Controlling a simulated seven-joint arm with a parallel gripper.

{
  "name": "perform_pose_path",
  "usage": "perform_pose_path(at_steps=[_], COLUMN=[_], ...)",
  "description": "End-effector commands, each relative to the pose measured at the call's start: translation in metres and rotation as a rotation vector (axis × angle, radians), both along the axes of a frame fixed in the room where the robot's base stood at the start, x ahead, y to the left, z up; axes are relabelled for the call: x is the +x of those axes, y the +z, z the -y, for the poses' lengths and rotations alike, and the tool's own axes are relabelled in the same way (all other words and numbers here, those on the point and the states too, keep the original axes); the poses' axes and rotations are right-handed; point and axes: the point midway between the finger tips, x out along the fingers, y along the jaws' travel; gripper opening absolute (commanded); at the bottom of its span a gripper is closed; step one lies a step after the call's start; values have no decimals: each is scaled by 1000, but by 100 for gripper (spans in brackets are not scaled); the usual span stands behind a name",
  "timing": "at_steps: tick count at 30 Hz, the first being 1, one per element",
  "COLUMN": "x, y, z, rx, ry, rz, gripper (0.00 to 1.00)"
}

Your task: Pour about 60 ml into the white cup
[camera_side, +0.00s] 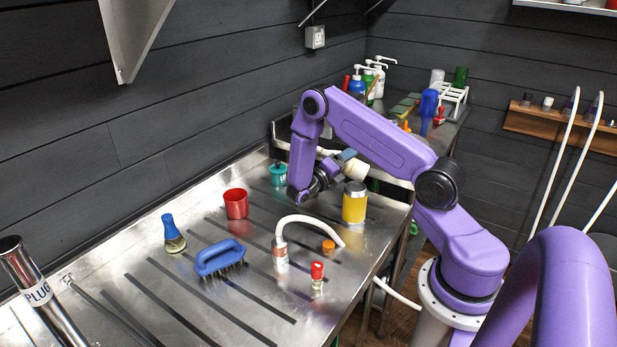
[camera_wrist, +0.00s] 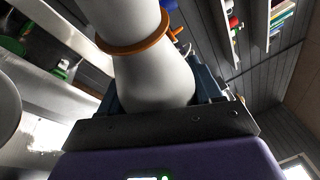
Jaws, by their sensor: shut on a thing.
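My gripper (camera_side: 345,157) is above the far part of the steel counter, left of my forearm. It is shut on a white vessel (camera_side: 355,169), which looks tilted well over. In the wrist view the white vessel (camera_wrist: 150,75) fills the middle, with an orange ring (camera_wrist: 135,43) around it. Its mouth and contents are hidden. I cannot pick out the white cup with certainty. A pale round shape (camera_wrist: 7,108) at the left edge of the wrist view may be its side or rim. No stream of liquid shows.
A yellow can (camera_side: 354,205) stands just below the held vessel. A teal pot (camera_side: 278,174), a red cup (camera_side: 236,204), a blue-topped flask (camera_side: 173,232), a blue brush (camera_side: 219,258), a white curved hose (camera_side: 308,220) and a red-capped vial (camera_side: 317,278) are on the counter. Bottles crowd the far end.

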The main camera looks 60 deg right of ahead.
Motion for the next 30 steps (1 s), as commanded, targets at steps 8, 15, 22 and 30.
perform_pose_path(at_steps=[8,15,22,30], x=[6,9,9,9], y=[-35,-42,-38,-35], z=[-2,-2,-2,-2], rx=[-32,-51,-57,-66], ry=[0,0,0,0], rz=[-129,-199,-230,-265], gripper=[26,26,26,26])
